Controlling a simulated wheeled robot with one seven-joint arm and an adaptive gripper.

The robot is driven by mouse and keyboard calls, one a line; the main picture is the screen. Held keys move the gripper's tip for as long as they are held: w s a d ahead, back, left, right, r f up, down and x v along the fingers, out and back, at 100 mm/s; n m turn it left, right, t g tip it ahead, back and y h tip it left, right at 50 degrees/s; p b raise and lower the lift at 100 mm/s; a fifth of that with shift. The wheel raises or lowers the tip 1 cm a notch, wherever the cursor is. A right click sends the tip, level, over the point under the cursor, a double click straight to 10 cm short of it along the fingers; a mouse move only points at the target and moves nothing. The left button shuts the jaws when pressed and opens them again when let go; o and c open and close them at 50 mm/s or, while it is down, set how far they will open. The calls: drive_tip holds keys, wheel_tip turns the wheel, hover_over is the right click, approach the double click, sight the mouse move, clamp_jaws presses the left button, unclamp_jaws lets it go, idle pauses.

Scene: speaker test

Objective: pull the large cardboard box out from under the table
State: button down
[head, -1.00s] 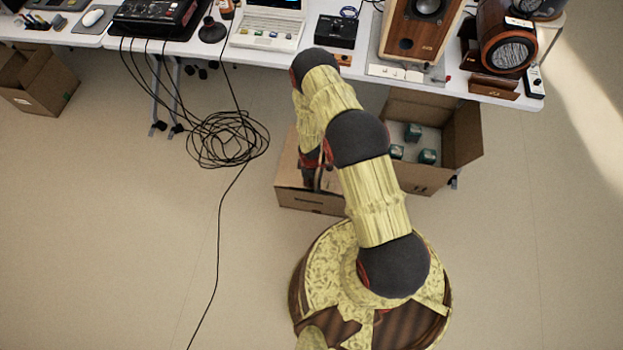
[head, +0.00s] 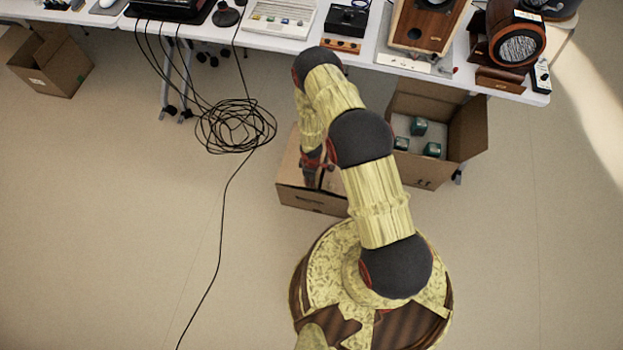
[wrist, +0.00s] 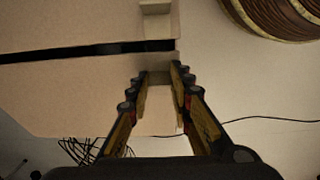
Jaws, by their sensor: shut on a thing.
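A closed cardboard box (head: 312,198) is on the floor in front of my base, largely clear of the table's front edge and partly hidden by my arm. In the wrist view its pale top (wrist: 70,95) carries a dark stripe. My gripper (wrist: 158,78) is shut on the box at its edge; in the head view the gripper (head: 318,165) is partly covered by my arm. The white table (head: 290,42) stands beyond the box; my arm hides part of the gap between them.
An open cardboard box (head: 465,135) with green items stands close on the right, by the table. A coil of black cable (head: 235,125) lies on the floor to the left, one strand running toward the front. Another open box (head: 55,70) is far left.

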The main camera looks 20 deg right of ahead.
drive_tip(key=c, duration=1.9)
unclamp_jaws()
drive_tip(key=shift+s, duration=0.2)
drive_tip(key=o, duration=0.3)
drive_tip(key=shift+w, duration=0.15)
drive_tip(key=shift+o, duration=0.5)
drive_tip(key=shift+w, duration=0.1)
wheel_tip(320, 180, up, 12)
